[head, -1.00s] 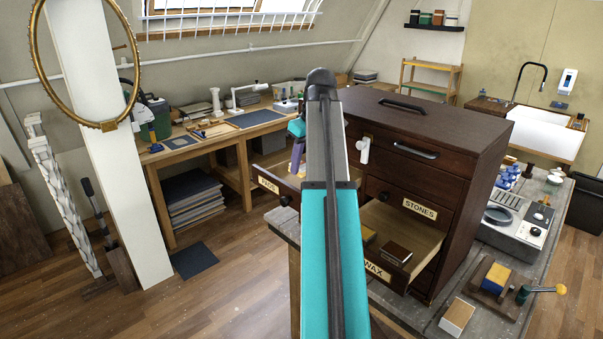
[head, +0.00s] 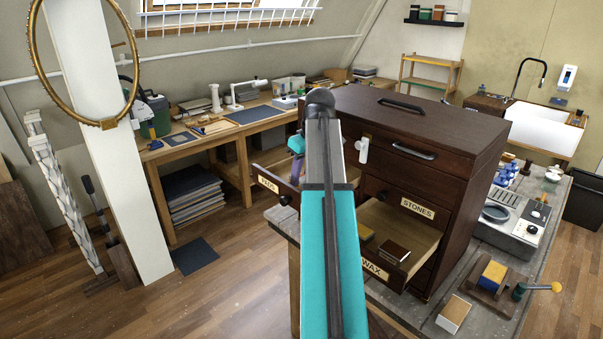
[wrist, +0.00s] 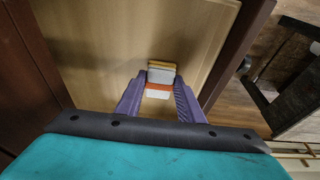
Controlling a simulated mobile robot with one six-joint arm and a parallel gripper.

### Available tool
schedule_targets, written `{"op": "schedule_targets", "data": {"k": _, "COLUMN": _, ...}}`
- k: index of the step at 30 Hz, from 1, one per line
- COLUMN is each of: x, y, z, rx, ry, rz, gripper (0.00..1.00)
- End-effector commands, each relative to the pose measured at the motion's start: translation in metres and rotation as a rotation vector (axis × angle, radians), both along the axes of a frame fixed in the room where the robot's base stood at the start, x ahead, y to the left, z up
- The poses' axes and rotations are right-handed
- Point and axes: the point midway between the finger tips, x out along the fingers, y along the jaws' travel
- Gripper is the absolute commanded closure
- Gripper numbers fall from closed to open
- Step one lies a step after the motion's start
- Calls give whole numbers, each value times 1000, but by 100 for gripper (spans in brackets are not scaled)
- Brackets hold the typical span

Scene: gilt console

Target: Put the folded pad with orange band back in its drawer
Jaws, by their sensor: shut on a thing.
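My gripper (wrist: 160,98) has its purple jaws shut on the folded pad with orange band (wrist: 158,94), a small white piece in the wrist view. The pad is over the pale wooden floor of the open drawer labelled PADS (head: 268,184). Just beyond the pad is a small white and yellowish stack (wrist: 162,70); I cannot tell whether they touch. In the head view my arm covers much of this drawer, and the pad cannot be made out there. Whether the pad touches the drawer floor is unclear.
A lower drawer labelled WAX (head: 373,269) is also open, with a yellow block (head: 366,232) and a brown block (head: 393,251) inside. The drawer labelled STONES (head: 417,208) is shut. The dark cabinet (head: 455,180) stands right of my arm. The PADS drawer floor around the stack is bare.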

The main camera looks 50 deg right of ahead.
Motion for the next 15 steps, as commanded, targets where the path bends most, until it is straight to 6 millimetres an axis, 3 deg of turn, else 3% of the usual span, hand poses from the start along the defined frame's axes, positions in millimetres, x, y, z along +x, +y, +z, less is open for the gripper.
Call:
{"op": "schedule_targets", "data": {"k": 14, "x": 0, "y": 0, "z": -5, "rx": 0, "ry": 0, "rz": 1, "gripper": 84}}
{"op": "schedule_targets", "data": {"k": 15, "x": 1, "y": 0, "z": -5, "rx": 0, "ry": 0, "rz": 1, "gripper": 62}}
